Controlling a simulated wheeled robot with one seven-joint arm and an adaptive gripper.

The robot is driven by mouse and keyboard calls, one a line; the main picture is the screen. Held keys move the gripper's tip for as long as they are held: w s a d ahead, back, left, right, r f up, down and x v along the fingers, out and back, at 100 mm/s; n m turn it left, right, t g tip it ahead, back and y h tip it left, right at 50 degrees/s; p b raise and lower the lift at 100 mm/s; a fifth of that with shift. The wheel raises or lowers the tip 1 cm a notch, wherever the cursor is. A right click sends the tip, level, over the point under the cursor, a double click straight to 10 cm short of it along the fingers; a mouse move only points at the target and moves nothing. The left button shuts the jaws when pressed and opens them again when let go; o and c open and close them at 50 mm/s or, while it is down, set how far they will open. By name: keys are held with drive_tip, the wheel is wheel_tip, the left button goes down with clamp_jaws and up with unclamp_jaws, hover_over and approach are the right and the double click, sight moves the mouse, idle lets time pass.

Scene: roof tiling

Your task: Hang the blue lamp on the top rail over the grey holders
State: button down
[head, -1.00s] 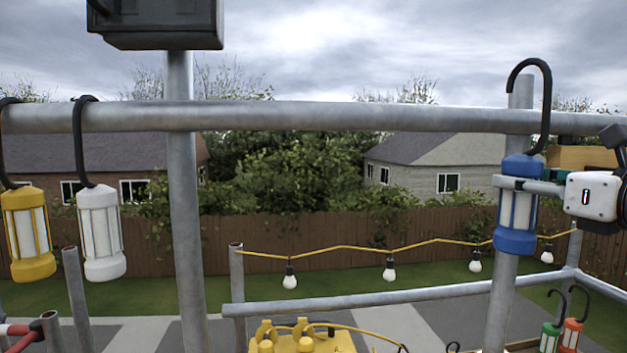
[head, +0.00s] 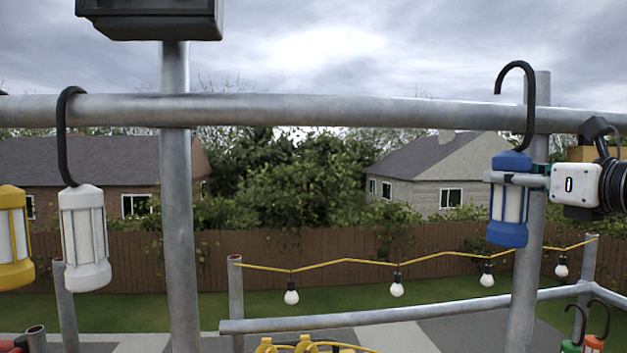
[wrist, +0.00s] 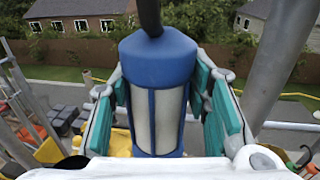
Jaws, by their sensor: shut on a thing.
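The blue lamp (head: 509,208), with pale panels and a black hook (head: 531,110), hangs upright in my gripper (head: 515,179) at the right of the head view. My gripper is shut on its body. In the wrist view the lamp (wrist: 152,62) stands between the green finger pads. The top rail (head: 350,110) is a grey tube across the head view. The hook's shank crosses in front of the rail, and its curved top is above it. The open tip shows just above the rail's upper edge; its depth against the rail is unclear. I cannot make out the grey holders.
A white lamp (head: 84,235) hangs on the rail at the left, beside a yellow lamp (head: 12,240). Upright poles (head: 180,200) and (head: 528,270), a second pole, cross the view. Between the white lamp and the blue lamp no other lamp hangs on the rail.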

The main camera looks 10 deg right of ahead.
drive_tip(key=shift+w+f+b, duration=1.8)
drive_tip(key=shift+w+f, duration=0.2)
drive_tip(key=shift+f, duration=0.2)
drive_tip(key=c, duration=0.8)
unclamp_jaws()
drive_tip(key=shift+f, duration=0.15)
drive_tip(key=shift+s, duration=0.1)
